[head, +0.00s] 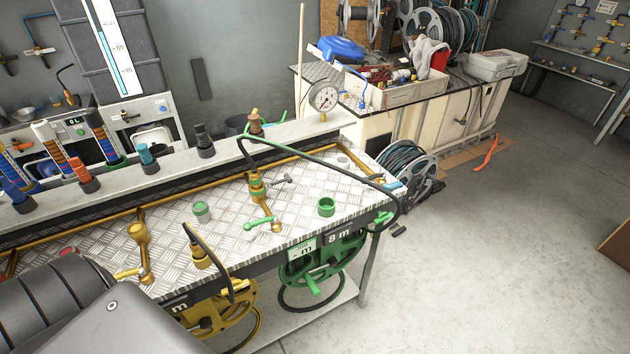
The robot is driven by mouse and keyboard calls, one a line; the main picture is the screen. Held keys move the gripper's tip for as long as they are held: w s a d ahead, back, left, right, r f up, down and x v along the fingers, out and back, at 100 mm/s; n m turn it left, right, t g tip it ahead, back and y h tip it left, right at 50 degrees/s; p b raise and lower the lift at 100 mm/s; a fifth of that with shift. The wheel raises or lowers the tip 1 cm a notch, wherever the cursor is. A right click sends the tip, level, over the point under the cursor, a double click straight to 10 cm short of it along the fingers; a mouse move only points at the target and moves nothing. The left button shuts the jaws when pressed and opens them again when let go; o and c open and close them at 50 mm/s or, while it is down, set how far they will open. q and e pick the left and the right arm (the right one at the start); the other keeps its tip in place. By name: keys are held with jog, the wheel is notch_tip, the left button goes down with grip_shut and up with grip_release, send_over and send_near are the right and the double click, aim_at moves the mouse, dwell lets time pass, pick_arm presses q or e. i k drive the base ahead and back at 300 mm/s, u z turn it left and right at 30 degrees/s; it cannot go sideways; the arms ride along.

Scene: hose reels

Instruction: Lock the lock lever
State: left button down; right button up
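A brass valve with green bands (257,187) stands on the checker-plate bench top (330,182). A small dark lever (281,180) sticks out to its right. A green-tipped handle (262,223) sits lower down at its front. A second brass valve (140,235) with a yellow-tipped handle (132,272) stands further left. I cannot tell which of these is the lock lever, or whether any is locked. A dark hose (310,156) arches from near the green-banded valve to the bench's right end. Neither gripper shows; a dark part of mine fills the lower left corner.
A green hose reel (318,270) and a yellow reel (228,312) hang under the bench front. Loose green caps (326,207) and a brass nozzle (200,255) stand on top. A pressure gauge (324,96) stands behind. The floor at right (500,260) is clear.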

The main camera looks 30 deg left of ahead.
aim_at(286, 177)
jog(key=z, duration=0.75)
jog(key=i, duration=3.4)
jog(key=u, duration=3.35)
